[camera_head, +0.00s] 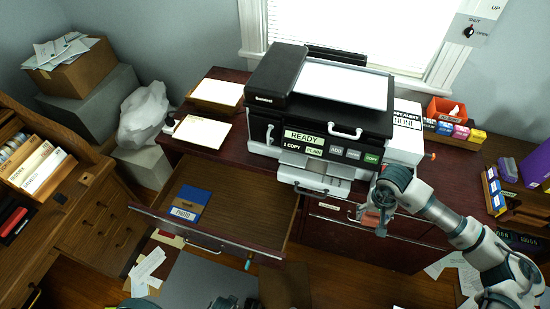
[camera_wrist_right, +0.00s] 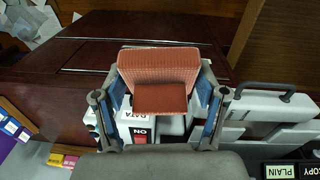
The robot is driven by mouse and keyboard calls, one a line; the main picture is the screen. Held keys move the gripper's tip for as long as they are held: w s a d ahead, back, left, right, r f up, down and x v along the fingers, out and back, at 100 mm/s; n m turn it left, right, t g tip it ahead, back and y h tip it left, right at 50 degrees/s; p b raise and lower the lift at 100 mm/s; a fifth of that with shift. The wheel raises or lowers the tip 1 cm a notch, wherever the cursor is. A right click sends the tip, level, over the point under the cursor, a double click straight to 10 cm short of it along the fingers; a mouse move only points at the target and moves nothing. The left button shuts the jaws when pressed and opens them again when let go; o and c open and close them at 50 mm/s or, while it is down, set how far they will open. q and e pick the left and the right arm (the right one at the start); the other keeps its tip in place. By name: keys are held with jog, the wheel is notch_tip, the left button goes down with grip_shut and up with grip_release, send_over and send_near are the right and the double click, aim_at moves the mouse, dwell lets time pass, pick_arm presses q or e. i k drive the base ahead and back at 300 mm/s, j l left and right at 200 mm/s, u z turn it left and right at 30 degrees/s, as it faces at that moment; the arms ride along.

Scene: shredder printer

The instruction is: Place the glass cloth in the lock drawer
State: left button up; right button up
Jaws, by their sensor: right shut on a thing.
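The glass cloth (camera_wrist_right: 158,66) is an orange-red, ribbed, folded piece between the fingers in the right wrist view. My right gripper (camera_head: 380,207) is shut on it, held in front of the desk just right of and below the printer; in the head view the cloth (camera_head: 371,218) is mostly hidden by the gripper. A wooden desk drawer (camera_head: 240,212) stands open left of my right gripper, with a blue labelled packet (camera_head: 188,203) inside at its left. I cannot read any lock label on it. My left gripper (camera_head: 235,303) shows only in part at the bottom edge.
The black and white printer (camera_head: 325,110) stands on the desk above the drawers. Closed drawers (camera_head: 370,240) lie below my right gripper. The open drawer's middle and right are bare. A wooden cabinet (camera_head: 85,215) stands at left, and papers lie on the floor.

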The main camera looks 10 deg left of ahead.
aim_at(242, 229)
jog(key=l+u, duration=0.15)
jog(key=u, duration=1.2)
